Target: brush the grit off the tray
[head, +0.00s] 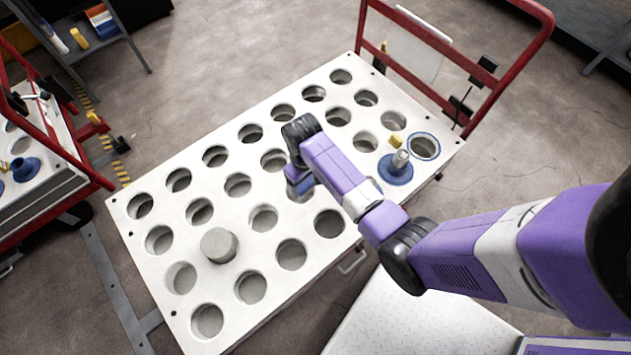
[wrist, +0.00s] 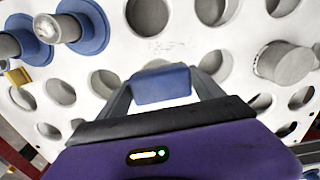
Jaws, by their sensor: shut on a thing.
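The white tray (head: 330,108) is a flat top with rows of round holes, on a cart with a red handle. My gripper (head: 299,186) is over its middle, partly hidden by my arm in the head view. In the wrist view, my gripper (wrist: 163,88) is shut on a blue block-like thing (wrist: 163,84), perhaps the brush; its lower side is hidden. I cannot tell whether it touches the tray. Faint specks (wrist: 165,45) show on the tray just beyond it, perhaps the grit; they are too small to be sure.
A grey cylinder (head: 219,246) stands up from the tray at the left. A blue flanged piece with a metal plug (head: 395,168) and a blue ring (head: 424,147) are at the right. The red handle (head: 480,70) rises behind. Another red-framed cart (head: 50,190) stands at far left.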

